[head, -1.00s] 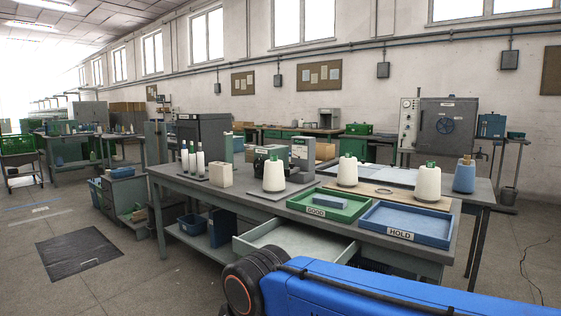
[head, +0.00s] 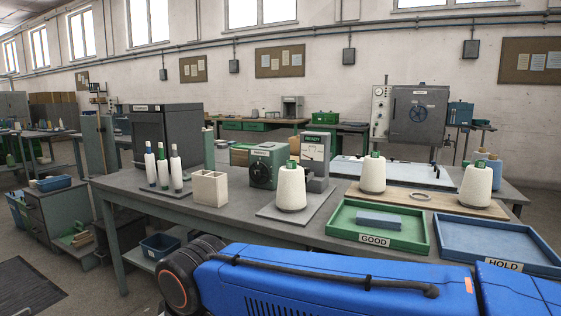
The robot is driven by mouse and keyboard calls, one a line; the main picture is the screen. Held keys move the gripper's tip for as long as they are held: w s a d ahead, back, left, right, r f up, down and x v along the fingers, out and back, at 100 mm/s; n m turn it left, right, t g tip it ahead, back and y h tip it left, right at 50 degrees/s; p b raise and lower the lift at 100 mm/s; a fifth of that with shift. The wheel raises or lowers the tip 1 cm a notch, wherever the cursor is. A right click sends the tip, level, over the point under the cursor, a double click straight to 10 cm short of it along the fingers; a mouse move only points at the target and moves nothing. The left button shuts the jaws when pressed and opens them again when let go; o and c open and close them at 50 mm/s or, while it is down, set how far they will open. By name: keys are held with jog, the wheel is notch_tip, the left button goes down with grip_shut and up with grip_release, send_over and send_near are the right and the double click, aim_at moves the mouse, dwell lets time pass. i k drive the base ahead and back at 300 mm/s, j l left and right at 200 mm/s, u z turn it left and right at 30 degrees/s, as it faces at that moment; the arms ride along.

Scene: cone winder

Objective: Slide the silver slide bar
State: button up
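I cannot make out a silver slide bar for certain in the head view. A pale flat panel (head: 395,171) with small dark fittings lies at the back right of the grey workbench (head: 225,208). A green unit with a dark dial (head: 268,165) and a grey READY unit (head: 316,158) stand mid-bench. My blue arm crosses the bottom of the view, in front of the bench. My gripper is out of view, so its state does not show.
The green GOOD tray (head: 420,238) holds a grey-blue block (head: 379,221). The blue HOLD tray (head: 470,228) is to its right. White cones (head: 291,188), a beige holder (head: 209,188) and thin white bobbins (head: 163,167) stand on the bench. Floor shows at the lower left.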

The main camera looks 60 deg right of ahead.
aim_at(309, 175)
jog(key=i+j+z, duration=0.1)
jog(key=i+z, duration=0.2)
jog(key=i, duration=0.25)
jog(key=i+j+z, duration=0.2)
jog(key=i+z, duration=0.15)
jog(key=i, duration=0.2)
